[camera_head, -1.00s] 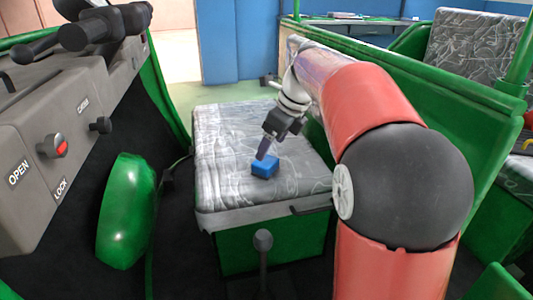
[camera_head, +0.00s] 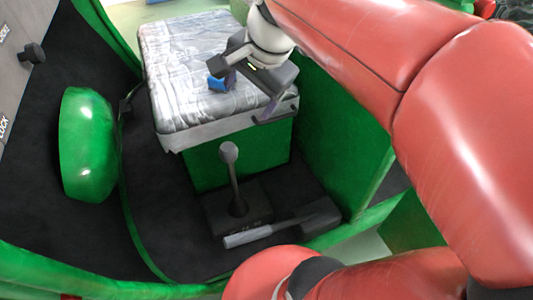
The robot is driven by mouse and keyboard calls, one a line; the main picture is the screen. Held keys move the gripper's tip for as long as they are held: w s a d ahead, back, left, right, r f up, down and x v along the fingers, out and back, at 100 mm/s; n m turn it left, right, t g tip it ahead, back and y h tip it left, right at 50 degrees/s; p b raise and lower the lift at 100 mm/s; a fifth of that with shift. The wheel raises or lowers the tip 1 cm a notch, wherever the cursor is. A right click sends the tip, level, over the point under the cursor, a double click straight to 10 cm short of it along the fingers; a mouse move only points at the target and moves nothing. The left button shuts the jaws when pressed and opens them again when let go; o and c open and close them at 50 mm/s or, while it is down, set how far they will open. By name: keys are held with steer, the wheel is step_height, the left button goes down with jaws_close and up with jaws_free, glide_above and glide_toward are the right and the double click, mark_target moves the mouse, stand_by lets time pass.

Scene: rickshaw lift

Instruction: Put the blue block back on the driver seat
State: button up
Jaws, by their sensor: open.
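The small blue block (camera_head: 216,83) rests on the grey patterned driver seat (camera_head: 175,55), near its right side. My gripper (camera_head: 250,94) is open over the right front part of the seat, beside the block and to its right. One finger lies in front of part of the block. The other finger hangs farther right, near the seat's edge. Nothing shows between the fingers. I cannot tell whether the near finger touches the block.
A lever with a round knob (camera_head: 229,152) stands on the dark floor in front of the seat. A grey handle (camera_head: 250,235) lies low near it. A green rounded part (camera_head: 88,145) is at the left. A green panel (camera_head: 342,130) borders the seat's right side.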

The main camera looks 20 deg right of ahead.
steer(key=s+f+n+t+h, duration=0.1)
steer(key=s+f+n, duration=0.7)
steer(key=s+n, duration=0.2)
steer(key=shift+s+a+f+n+h, duration=0.2)
steer(key=shift+a+n+h, duration=0.15)
steer(key=shift+n, duration=0.65)
